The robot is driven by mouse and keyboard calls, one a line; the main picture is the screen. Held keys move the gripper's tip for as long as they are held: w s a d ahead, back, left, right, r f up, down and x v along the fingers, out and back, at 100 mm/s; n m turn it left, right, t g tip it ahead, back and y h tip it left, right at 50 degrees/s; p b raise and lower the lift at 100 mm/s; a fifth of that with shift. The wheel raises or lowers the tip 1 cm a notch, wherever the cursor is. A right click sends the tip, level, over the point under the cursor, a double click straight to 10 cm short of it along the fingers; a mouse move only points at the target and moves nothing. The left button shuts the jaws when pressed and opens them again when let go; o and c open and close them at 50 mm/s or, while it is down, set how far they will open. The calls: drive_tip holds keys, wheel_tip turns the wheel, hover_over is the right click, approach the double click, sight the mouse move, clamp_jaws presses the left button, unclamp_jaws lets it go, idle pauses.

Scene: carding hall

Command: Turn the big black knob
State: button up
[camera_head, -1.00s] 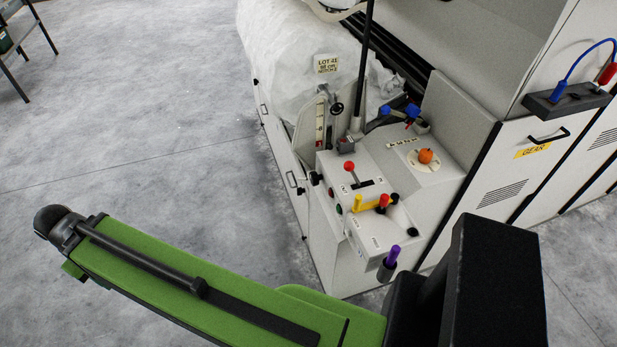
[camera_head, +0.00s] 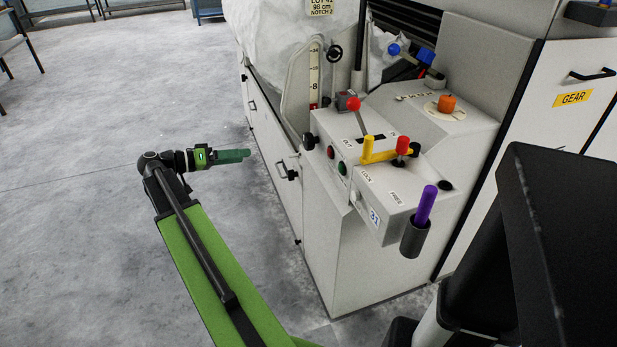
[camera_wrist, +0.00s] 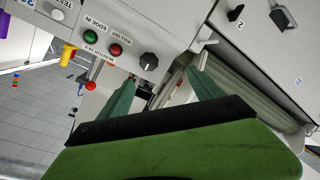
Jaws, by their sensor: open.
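The big black knob (camera_head: 309,141) sits on the console's front face, left of a red button (camera_head: 331,151) and a green button (camera_head: 342,168). In the wrist view the knob (camera_wrist: 149,62) shows a pale mark on its face, just beyond and between my fingers. My gripper (camera_head: 244,155) is to the left of the console in the head view, clear of the knob. In the wrist view my gripper (camera_wrist: 163,90) has its two green fingers apart with nothing between them. The knob's pointer setting is too small to tell.
A door handle (camera_head: 286,171) sticks out left of the console. The floor (camera_head: 90,190) at left is clear.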

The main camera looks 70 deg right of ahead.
sight(304, 143)
drive_tip(key=s+d+m+g, duration=0.1)
drive_tip(key=s+d, duration=0.4)
drive_tip(key=s+d+m+g+b, duration=0.1)
drive_tip(key=s+d, duration=0.4)
drive_tip(key=s, duration=0.1)
drive_tip(key=s+d+m+b, duration=0.1)
drive_tip(key=s+d, duration=0.4)
drive_tip(key=s, duration=0.1)
drive_tip(key=shift+s+f+g, duration=0.15)
drive_tip(key=shift+f+g, duration=0.15)
drive_tip(key=shift+g, duration=0.1)
drive_tip(key=c, duration=1.4)
